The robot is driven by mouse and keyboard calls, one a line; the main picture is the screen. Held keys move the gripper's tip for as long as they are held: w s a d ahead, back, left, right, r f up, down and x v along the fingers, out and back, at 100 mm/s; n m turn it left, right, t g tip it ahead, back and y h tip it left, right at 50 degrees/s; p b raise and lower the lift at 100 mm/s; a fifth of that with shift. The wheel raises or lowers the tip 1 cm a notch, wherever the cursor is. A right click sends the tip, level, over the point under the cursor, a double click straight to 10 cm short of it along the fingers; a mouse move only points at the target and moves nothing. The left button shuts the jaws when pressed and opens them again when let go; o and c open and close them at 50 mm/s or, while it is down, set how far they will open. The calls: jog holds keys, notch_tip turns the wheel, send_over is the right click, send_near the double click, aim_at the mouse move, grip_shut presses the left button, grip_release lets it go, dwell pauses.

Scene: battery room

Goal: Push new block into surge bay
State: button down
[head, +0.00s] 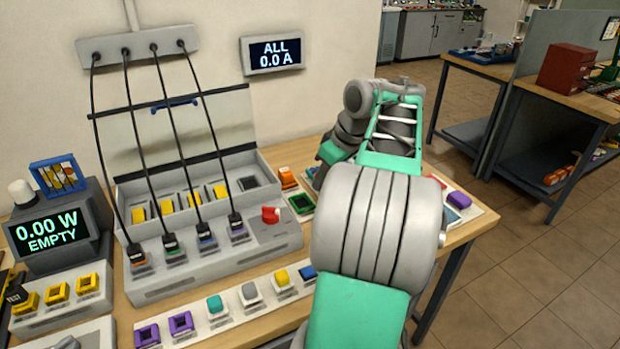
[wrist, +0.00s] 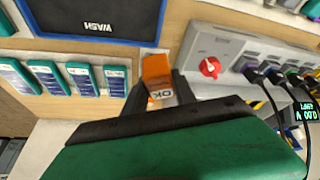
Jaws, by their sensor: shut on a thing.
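In the wrist view my gripper (wrist: 158,88) is shut on an orange block (wrist: 156,68) with a white OK label. In the head view my arm hides the gripper, and I cannot tell whether the orange piece (head: 288,178) beside the case is the held block. The grey case (head: 215,245) has a row of bays with several yellow blocks (head: 195,197) and a dark, empty-looking bay (head: 248,183) at the right end. No surge label is readable, so I cannot tell which bay is the surge bay. The held block is apart from the case in the wrist view.
Black cables (head: 180,130) run down to the case front. A red knob (head: 270,214) sits at its right end. A strip of coloured blocks (head: 250,294) lies in front. A blue WASH tray (wrist: 95,18) is near my gripper. A meter (head: 55,233) reads EMPTY.

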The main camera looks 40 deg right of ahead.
jog(key=shift+s+a+r, duration=0.15)
jog(key=shift+s+r, duration=0.25)
jog(key=shift+s, duration=0.35)
jog(key=shift+s+r, duration=0.15)
jog(key=shift+r, duration=0.05)
jog(key=w+a+f+m+h+p, duration=0.15)
jog(key=w+a+p, duration=0.3)
jog(key=w, duration=0.75)
jog(key=w+a+m+p, duration=0.3)
jog(key=w+a+p, duration=0.15)
jog(key=w, duration=0.75)
jog(key=shift+s+d+f+b, duration=0.1)
jog(key=shift+d+f+b, duration=0.15)
jog(key=shift+f+b, duration=0.85)
jog(key=shift+d+f+b, duration=0.2)
jog(key=shift+f+b, duration=0.4)
jog(key=shift+f, duration=0.95)
jog(key=shift+f+b, duration=0.35)
jog(key=shift+f, duration=0.15)
jog(key=c, duration=1.3)
grip_release()
jog(key=p+v, duration=0.4)
jog(key=v, duration=0.7)
jog(key=shift+a+r, duration=0.1)
